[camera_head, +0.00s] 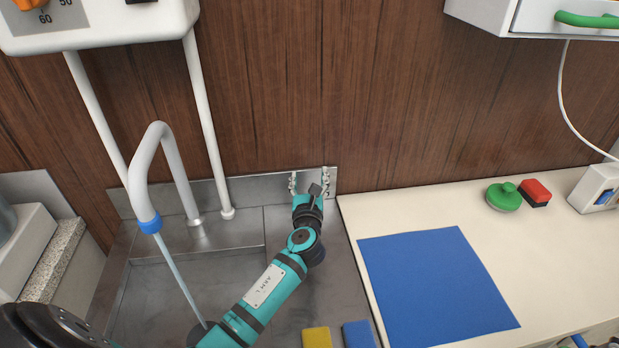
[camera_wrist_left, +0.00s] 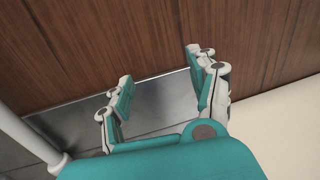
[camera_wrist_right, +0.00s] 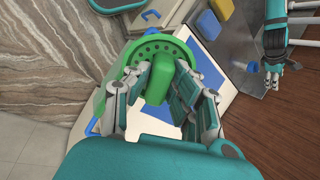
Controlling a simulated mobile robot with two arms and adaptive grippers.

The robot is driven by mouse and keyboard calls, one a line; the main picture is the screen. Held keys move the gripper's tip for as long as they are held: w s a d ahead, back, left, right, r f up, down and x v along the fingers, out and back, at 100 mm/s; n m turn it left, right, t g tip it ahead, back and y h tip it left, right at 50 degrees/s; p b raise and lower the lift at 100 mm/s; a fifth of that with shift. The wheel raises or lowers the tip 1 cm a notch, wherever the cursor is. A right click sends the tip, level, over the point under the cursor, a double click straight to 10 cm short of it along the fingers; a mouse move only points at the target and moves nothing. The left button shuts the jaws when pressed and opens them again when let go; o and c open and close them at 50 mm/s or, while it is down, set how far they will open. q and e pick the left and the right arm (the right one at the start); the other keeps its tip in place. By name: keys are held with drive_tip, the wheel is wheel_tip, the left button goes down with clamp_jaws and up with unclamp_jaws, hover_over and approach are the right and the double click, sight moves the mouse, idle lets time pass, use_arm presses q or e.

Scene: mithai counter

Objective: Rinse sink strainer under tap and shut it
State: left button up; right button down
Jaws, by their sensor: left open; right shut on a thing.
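The white tap (camera_head: 150,165) with a blue collar stands at the back of the metal sink (camera_head: 250,232), and a water stream (camera_head: 180,278) runs from its spout down into the sink. My left gripper (camera_head: 310,182) is open and appears empty, to the right of the tap at the sink's raised back edge; it also shows in the left wrist view (camera_wrist_left: 165,88). No tap handle can be made out. My right gripper (camera_wrist_right: 165,72) is outside the head view. In the right wrist view it is shut on the raised grip of the green perforated sink strainer (camera_wrist_right: 148,50).
A yellow block (camera_head: 317,338) and a blue block (camera_head: 358,334) lie at the front right of the sink. A blue mat (camera_head: 435,285) lies on the cream counter (camera_head: 560,240). A green knobbed piece (camera_head: 503,197) and a red-and-black block (camera_head: 535,192) stand behind it.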

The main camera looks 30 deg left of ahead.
use_arm(q)
drive_tip(key=shift+r, duration=0.4)
